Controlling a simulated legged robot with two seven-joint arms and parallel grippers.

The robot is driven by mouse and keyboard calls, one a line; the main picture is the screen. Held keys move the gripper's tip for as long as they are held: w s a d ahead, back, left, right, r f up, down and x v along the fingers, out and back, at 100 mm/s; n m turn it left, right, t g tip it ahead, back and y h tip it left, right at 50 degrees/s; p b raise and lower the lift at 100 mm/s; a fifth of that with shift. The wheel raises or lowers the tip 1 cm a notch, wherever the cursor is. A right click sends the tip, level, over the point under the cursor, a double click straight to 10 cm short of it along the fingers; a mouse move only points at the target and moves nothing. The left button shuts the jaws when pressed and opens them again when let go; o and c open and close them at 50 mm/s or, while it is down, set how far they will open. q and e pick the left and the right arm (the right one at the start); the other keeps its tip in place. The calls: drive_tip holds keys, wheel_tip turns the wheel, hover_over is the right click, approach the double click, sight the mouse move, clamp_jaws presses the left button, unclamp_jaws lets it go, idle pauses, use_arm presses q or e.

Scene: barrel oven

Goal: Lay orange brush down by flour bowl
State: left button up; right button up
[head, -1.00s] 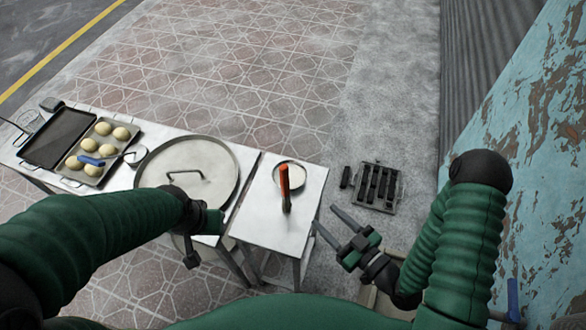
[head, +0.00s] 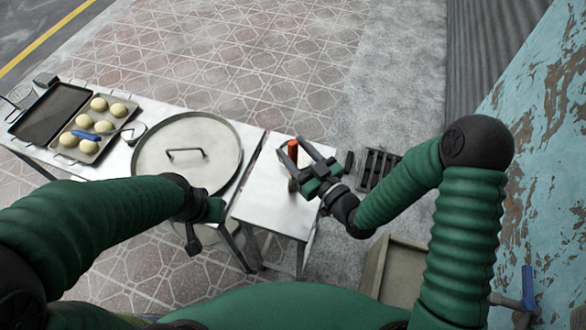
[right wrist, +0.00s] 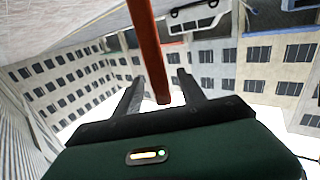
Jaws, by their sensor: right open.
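The orange brush (head: 293,150) stands roughly upright on the small metal table (head: 262,205), its dark lower end partly behind my gripper. My right gripper (head: 291,146) is open, its two fingers reaching to either side of the brush handle. In the right wrist view, the orange handle (right wrist: 150,50) runs down from the top edge between the spread fingers (right wrist: 158,78); I cannot tell whether they touch it. The flour bowl is mostly hidden behind the right gripper. My left gripper (head: 198,225) hangs in front of the round lid; its fingers are unclear.
A large round lid with a handle (head: 215,150) lies left of the small table. Further left are a tray of dough balls (head: 63,142) with a blue-handled tool (head: 86,135) and a dark empty tray (head: 48,112). A dark slotted crate (head: 378,166) is on the ground at right.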

drive_tip(key=shift+w+a, duration=0.3)
drive_tip(key=shift+a, duration=0.25)
drive_tip(key=shift+s+d, duration=0.1)
drive_tip(key=shift+d, duration=0.15)
drive_tip(key=shift+c, duration=0.9)
drive_tip(key=shift+d, duration=0.3)
drive_tip(key=c, duration=0.5)
clamp_jaws()
drive_tip(key=shift+a, duration=0.25)
drive_tip(key=shift+a, duration=0.1)
